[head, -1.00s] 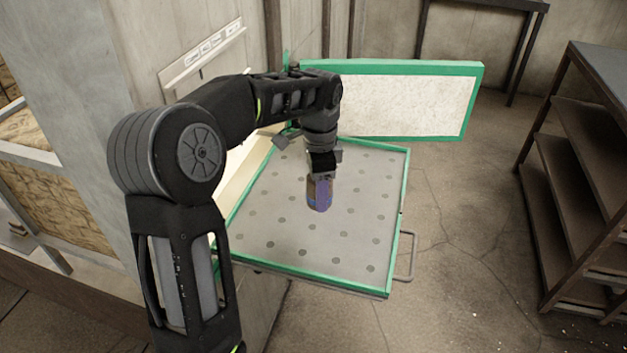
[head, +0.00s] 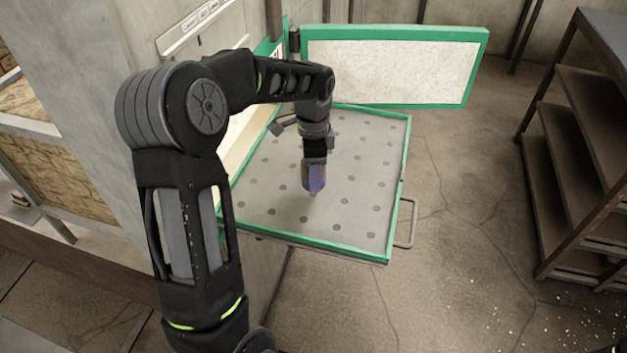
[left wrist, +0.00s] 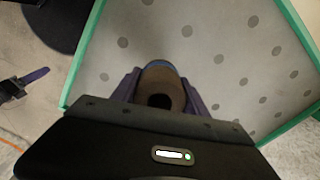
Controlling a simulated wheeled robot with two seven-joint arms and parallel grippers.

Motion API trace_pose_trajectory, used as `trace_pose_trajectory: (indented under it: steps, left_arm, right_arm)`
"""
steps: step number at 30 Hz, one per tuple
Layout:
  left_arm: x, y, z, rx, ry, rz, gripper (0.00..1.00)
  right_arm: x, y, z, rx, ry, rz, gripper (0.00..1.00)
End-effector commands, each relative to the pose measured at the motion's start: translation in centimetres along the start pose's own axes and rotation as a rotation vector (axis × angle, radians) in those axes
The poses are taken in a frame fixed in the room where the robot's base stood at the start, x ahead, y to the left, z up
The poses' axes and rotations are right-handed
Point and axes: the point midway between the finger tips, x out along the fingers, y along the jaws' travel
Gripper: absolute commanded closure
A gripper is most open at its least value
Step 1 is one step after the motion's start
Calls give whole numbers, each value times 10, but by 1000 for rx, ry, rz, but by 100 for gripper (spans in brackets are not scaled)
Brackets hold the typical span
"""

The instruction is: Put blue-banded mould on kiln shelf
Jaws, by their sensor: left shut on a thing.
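My left gripper (head: 314,186) has purple fingers and is shut on the brown mould with a blue band (head: 307,174). The fingers hide much of the mould in the head view. In the left wrist view the mould (left wrist: 162,88) sits between both fingers, with its dark round opening and a blue edge showing. The grey kiln shelf (head: 350,222), dotted with dark round spots and framed in green, lies under the gripper. I cannot tell whether the mould touches it. Part of my right gripper (left wrist: 20,86), with one purple finger, seems to show at the left wrist view's left edge.
A green-framed door (head: 390,65) stands open behind the shelf. A metal handle (head: 408,222) sticks out at the shelf's right side. A brown rack (head: 590,165) stands at the right, with free floor between. A grey wall is at the left.

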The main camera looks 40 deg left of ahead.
Motion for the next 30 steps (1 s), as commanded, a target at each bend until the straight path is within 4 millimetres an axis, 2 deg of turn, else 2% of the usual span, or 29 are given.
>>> trace_pose_trajectory:
  steps: [7,16,27,28,30]
  left_arm:
    - [2,0,0,0,0,0,100]
    - [36,0,0,0,-1,1,100]
    - [40,0,0,0,0,-1,100]
    - [41,0,0,0,0,0,47]
    - [40,0,0,0,0,0,41]
  right_arm:
    - [0,0,0,0,0,0,64]
    - [-5,-1,1,1,-2,2,64]
    - [-2,0,0,1,-1,1,64]
    - [-2,0,0,1,-1,1,64]
    - [-2,-1,0,1,-1,1,64]
